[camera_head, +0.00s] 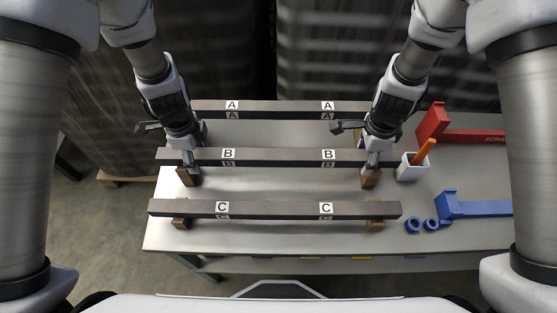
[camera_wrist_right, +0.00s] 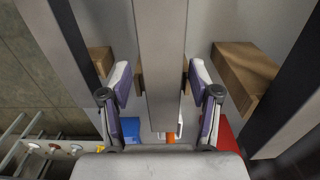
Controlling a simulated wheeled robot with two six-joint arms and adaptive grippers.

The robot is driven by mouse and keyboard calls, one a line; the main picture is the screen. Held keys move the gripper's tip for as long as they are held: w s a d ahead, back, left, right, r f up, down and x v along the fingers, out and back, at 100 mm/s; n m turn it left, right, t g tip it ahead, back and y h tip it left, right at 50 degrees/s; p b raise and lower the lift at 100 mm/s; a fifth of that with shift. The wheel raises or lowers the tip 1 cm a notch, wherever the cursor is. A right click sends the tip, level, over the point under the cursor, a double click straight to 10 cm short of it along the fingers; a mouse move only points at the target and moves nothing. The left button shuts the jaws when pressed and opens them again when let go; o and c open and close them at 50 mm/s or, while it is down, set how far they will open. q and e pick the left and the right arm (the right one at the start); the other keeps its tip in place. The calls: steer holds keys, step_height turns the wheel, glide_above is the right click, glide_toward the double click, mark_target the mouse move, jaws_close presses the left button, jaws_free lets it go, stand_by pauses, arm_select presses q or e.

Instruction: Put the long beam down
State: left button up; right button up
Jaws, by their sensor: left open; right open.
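Beam B (camera_head: 270,155), a long grey bar with dark sides and white letter labels, rests level across the table on wooden blocks. My left gripper (camera_head: 188,170) is at its left part, open. My right gripper (camera_head: 371,172) is at its right part, open. In the right wrist view the middle beam (camera_wrist_right: 166,60) runs between the spread fingers of my right gripper (camera_wrist_right: 160,95), with a gap on each side. A wooden block (camera_wrist_right: 139,82) shows under it. My left fingertips are small and partly hidden by the wrist.
Beam A (camera_head: 280,105) lies behind and beam C (camera_head: 275,208) in front, parallel. At the right of the table (camera_head: 160,238) are a white cup (camera_head: 408,172) with an orange stick, a red holder (camera_head: 440,125), a blue holder (camera_head: 465,207) and blue rings (camera_head: 413,226).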

steer(key=shift+r, duration=0.35)
arm_select(q)
step_height(320, 180, up, 12)
arm_select(e)
step_height(320, 180, up, 11)
steer(key=shift+r, duration=0.2)
stand_by(0.3)
